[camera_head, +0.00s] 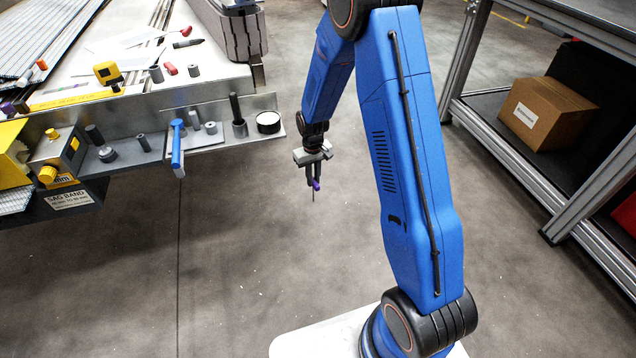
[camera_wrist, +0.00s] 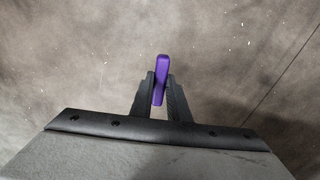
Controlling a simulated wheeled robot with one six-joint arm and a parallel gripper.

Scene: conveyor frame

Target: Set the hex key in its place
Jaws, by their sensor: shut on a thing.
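My gripper (camera_head: 313,178) hangs in open air right of the conveyor frame, pointing down at the floor. It is shut on the hex key (camera_head: 316,186), whose purple handle shows between the fingers and whose thin dark shaft points down. In the wrist view the purple handle (camera_wrist: 160,80) of the hex key sticks out, slightly tilted, between the two black fingertips (camera_wrist: 159,92); its shaft is hidden there. The metal ledge (camera_head: 215,137) along the conveyor frame is well apart from the gripper, to the left. I cannot tell which spot on it is the key's place.
A yellow tape measure (camera_head: 107,73) lies on the frame top. A shelf with a cardboard box (camera_head: 545,112) stands right. Floor between is clear.

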